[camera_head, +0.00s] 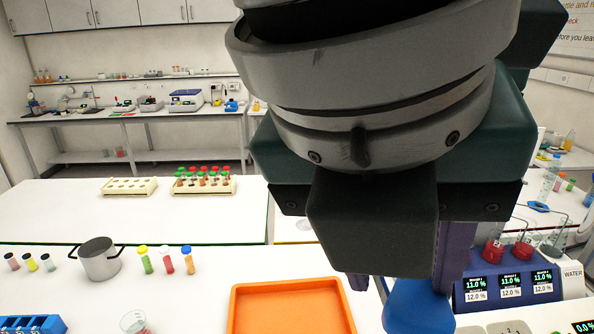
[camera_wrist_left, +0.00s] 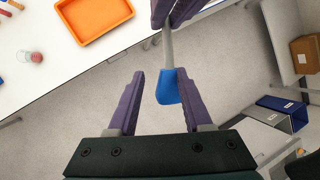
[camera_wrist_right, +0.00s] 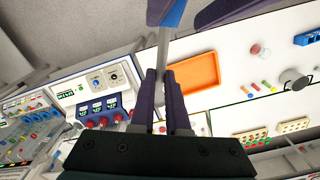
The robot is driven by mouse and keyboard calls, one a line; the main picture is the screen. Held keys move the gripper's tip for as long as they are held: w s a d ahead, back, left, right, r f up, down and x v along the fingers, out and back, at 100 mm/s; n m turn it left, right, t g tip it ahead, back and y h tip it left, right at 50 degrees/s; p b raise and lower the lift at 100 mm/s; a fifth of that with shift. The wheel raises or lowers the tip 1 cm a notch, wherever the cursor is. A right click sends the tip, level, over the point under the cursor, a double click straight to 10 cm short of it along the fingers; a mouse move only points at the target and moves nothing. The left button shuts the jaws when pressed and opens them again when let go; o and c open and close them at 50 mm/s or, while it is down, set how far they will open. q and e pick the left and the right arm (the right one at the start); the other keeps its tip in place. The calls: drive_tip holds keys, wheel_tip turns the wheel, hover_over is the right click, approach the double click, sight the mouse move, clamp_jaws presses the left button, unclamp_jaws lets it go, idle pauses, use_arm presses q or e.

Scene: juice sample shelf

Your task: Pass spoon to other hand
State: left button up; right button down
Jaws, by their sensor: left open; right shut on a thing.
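The spoon has a thin grey shaft and a wider blue end (camera_wrist_left: 168,88). My right gripper (camera_wrist_left: 174,18) is shut on the grey shaft, at the top of the left wrist view. My left gripper (camera_wrist_left: 162,75) is open, its purple fingers on either side of the blue end, with gaps visible in that view. In the right wrist view, the shaft (camera_wrist_right: 163,48) runs up from my right gripper (camera_wrist_right: 169,76) to the left fingers at the top. In the head view, the blue end (camera_head: 415,308) shows below my left gripper (camera_head: 405,283), whose wrist hides much of the scene.
An orange tray (camera_head: 238,312) lies on the white table. A pot (camera_head: 100,262), several coloured vials (camera_head: 166,260) and a clear beaker (camera_head: 134,322) stand left of it. The spoon hangs over open floor (camera_wrist_left: 225,60).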

use_arm(q)
drive_tip(key=shift+c, duration=0.4)
drive_tip(key=shift+a, duration=0.1)
clamp_jaws()
drive_tip(key=shift+w, duration=0.1)
use_arm(e)
drive_tip(key=c, duration=0.8)
unclamp_jaws()
